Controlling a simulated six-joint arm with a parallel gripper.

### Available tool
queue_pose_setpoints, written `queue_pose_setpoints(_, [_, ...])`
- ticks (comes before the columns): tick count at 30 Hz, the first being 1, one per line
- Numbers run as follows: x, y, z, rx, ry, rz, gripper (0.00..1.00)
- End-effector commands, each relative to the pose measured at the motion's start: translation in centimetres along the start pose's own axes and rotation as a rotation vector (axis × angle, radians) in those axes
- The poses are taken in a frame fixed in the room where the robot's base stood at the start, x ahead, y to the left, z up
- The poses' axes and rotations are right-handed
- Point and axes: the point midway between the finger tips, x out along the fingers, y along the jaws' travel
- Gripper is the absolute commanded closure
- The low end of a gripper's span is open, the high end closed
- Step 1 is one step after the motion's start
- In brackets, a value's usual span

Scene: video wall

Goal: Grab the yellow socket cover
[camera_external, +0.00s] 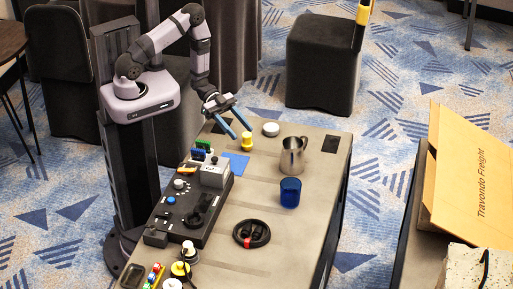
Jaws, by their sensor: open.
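A small yellow piece (247,141), which looks like the socket cover, stands on the grey table (285,215) near its far end. My gripper (242,132) is open and empty, with its two blue fingers pointing down and to the right. The fingertips are close to the yellow piece, just above or beside it in the picture. I cannot tell their exact height or whether they touch it.
A white round item (271,129) lies right behind the yellow piece. A metal pitcher (292,157) and a blue cup (290,192) stand to the right. A blue flat sheet (236,163) and a dark control panel (196,212) are nearer the left. A black ring (252,234) lies in front.

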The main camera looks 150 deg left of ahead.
Motion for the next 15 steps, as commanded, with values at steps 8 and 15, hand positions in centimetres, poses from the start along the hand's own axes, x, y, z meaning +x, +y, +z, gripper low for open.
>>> queue_pose_setpoints(8, [2.2, 0.1, -0.3, 0.000, 0.000, 0.005, 0.51])
queue_pose_setpoints(15, [4.8, 0.0, -0.2, 0.000, -0.001, 0.002, 0.51])
